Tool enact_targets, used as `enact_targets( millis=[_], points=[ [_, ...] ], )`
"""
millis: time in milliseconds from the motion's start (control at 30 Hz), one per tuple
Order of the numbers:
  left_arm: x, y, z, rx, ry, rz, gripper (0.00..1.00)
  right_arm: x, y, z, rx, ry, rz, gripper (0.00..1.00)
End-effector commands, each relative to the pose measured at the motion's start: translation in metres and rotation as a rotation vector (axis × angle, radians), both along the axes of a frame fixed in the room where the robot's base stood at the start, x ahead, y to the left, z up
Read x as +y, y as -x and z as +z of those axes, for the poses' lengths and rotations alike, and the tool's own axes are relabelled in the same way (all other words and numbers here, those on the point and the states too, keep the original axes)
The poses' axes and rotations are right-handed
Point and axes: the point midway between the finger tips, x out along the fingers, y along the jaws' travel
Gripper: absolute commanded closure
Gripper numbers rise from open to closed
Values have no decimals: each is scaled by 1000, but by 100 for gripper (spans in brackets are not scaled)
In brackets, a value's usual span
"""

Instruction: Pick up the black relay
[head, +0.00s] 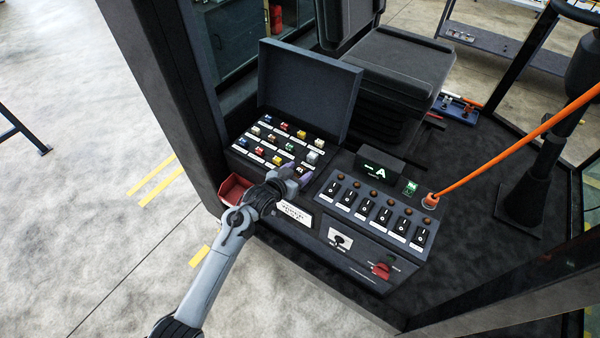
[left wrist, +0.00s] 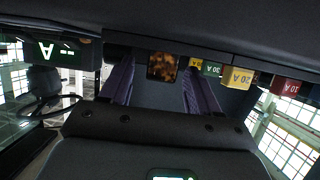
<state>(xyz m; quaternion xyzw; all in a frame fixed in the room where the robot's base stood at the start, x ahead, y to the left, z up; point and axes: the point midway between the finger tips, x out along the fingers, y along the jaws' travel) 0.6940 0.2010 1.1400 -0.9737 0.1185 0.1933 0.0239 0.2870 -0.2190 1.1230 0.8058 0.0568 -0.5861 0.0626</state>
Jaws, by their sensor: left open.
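My left gripper (head: 298,174) is at the front right of the fuse and relay panel (head: 240,153), low over it. Its two purple fingers are open, and they also show in the left wrist view (left wrist: 160,68). Between and beyond the fingertips in that view is a dark block with an orange-brown face (left wrist: 162,67), which may be the black relay. I see no grip on it. In the head view the gripper hides most of that corner, so I cannot make out the relay there. My right gripper is not in view.
Several coloured fuses stand in rows on the panel. A yellow fuse (left wrist: 237,77), green fuse (left wrist: 210,68) and red fuse (left wrist: 287,87) line up beside the fingers. A raised lid (head: 308,90) stands behind. A switch box (head: 380,215) is at right, a red bin (head: 233,189) at left.

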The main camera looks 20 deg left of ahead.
Motion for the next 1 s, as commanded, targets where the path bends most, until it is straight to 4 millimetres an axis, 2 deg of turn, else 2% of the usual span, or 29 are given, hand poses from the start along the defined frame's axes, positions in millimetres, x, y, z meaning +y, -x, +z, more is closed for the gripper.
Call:
enact_targets(
  millis=[167, 533, 833, 1000],
  points=[
    [0, 0, 0, 0, 0, 0, 40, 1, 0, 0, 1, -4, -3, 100],
    [0, 0, 0, 1, -1, 1, 96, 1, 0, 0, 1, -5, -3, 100],
    [0, 0, 1, 0, 0, 1, 98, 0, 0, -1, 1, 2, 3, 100],
    [1, 0, 8, -1, 1, 1, 98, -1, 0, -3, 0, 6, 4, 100]
  ],
)
